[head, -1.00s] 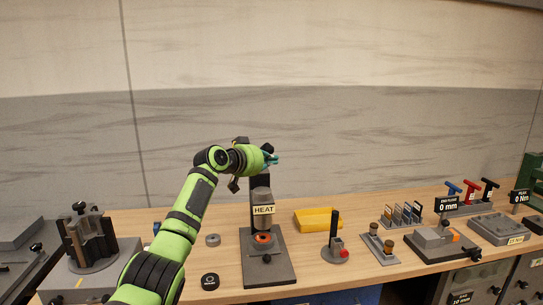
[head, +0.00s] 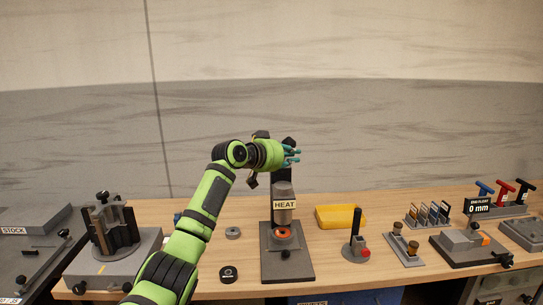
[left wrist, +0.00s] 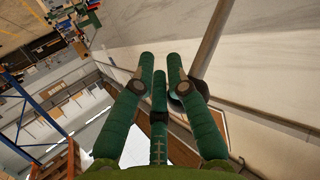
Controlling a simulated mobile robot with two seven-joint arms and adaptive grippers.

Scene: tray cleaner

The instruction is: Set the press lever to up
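The press (head: 285,204) marked HEAT stands upright on a dark base plate on the bench. An orange ring (head: 283,233) lies under its head. My left gripper (head: 292,153) is at the top of the press column, above the HEAT label, its teal fingers spread. I cannot pick out the press lever in the head view; the gripper covers part of the press top. In the left wrist view, the fingers (left wrist: 160,70) are apart with nothing clearly between them. A brownish-grey bar (left wrist: 210,38) runs behind the right finger; I cannot tell whether it is the lever. My right gripper is not in view.
A yellow tray (head: 339,217) and a small stand with a dark upright handle (head: 356,225) are right of the press. Two rings, one grey (head: 233,233) and one black (head: 228,274), lie left of it. A grey fixture (head: 112,230) stands further left.

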